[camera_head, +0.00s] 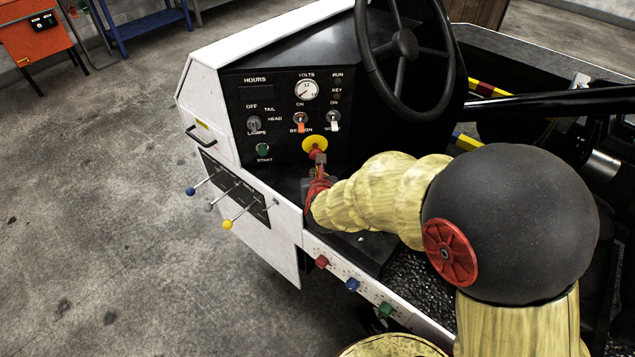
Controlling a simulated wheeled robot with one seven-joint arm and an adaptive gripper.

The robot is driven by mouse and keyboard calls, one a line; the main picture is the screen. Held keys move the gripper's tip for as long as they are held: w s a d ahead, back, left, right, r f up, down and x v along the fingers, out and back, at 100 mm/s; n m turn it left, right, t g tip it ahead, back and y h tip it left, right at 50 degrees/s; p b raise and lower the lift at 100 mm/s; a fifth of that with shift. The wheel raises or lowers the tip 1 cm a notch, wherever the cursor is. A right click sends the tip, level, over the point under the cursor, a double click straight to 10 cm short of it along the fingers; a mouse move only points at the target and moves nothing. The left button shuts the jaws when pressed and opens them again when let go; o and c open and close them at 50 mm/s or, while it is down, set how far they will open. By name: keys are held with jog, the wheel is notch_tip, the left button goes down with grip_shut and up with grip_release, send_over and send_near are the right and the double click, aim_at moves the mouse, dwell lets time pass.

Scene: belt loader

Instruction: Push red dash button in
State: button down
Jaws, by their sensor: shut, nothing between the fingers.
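The red dash button (315,153) sits on a round yellow plate (315,143) low on the black dash panel (285,115). My gripper (319,160) is shut with nothing between its fingers. Its fingertips are right in front of the button and overlap its lower part in the picture. I cannot tell whether they touch it or how far in the button is. My yellow-sleeved arm reaches in from the right.
Above the button are toggle switches with red (300,127) and white (333,126) levers and a volts gauge (306,89). A green start button (263,150) is at left. The steering wheel (405,45) stands at upper right. Colored-knob levers (228,224) stick out at lower left.

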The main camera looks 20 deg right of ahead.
aim_at(314, 159)
jog(key=shift+w+d+r, duration=0.1)
jog(key=shift+w+d, duration=0.05)
jog(key=shift+w, duration=0.5)
jog(key=shift+w+d, duration=0.1)
jog(key=shift+w, duration=0.55)
jog(key=shift+w, duration=0.1)
jog(key=w+b, duration=0.1)
jog(key=b, duration=0.1)
jog(key=shift+w+d+b, duration=0.2)
jog(key=shift+w+b, duration=0.15)
jog(key=shift+w, duration=0.05)
